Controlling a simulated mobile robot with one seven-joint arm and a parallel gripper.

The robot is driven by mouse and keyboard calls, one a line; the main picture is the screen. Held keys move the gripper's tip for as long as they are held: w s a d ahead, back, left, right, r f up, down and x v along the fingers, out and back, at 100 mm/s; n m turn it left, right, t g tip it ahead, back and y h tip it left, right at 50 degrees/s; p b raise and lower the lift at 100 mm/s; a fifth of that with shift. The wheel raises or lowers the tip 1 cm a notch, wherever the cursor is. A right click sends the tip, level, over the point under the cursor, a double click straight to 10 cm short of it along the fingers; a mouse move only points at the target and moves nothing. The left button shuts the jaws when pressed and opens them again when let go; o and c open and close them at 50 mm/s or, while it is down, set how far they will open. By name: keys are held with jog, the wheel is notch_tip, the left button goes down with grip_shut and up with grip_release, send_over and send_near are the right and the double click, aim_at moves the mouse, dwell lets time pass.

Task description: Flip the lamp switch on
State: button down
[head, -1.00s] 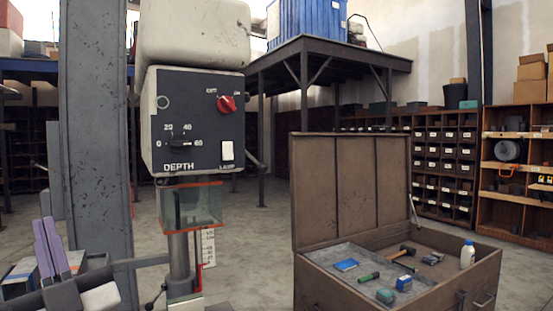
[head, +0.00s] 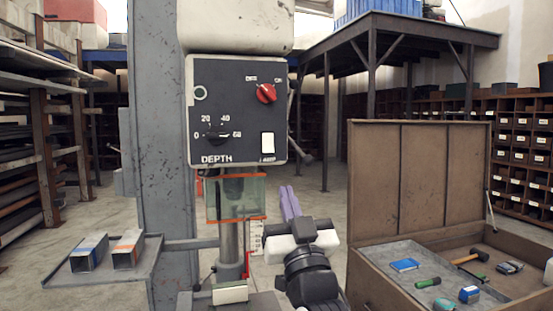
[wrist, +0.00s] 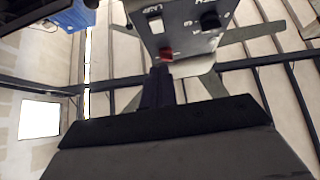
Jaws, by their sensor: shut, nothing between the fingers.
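The lamp switch (head: 267,143) is a white rocker at the lower right of the dark control panel (head: 222,105), above the LAMP label. It also shows as a pale patch in the wrist view (wrist: 156,25). I cannot tell which way it is tipped. My gripper (head: 288,189), with purple fingers, is shut and empty. It points up, below and to the right of the panel in the head view, apart from the switch. In the wrist view the dark fingers (wrist: 159,72) point toward the panel and overlap the red knob's lower edge.
A red knob (head: 266,93) and a black depth knob (head: 217,137) share the panel. A clear guard (head: 236,197) with orange edges hangs below it.

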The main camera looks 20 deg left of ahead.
aim_at(269, 147)
jog(key=p+x, duration=0.1)
jog(key=x, duration=0.3)
jog(key=f+p+x, duration=0.1)
jog(key=p+x, duration=0.1)
jog(key=x, duration=0.2)
jog(key=w+p+x, duration=0.1)
jog(key=p+x, duration=0.1)
jog(key=x, duration=0.2)
jog(key=shift+a+f, duration=0.15)
jog(key=shift+a, duration=0.1)
jog(key=shift+w+a+f+p, duration=0.2)
jog(key=shift+w+a+p, duration=0.1)
jog(key=shift+w+a, duration=0.15)
jog(key=shift+w+f, duration=0.1)
jog(key=shift+w, duration=0.05)
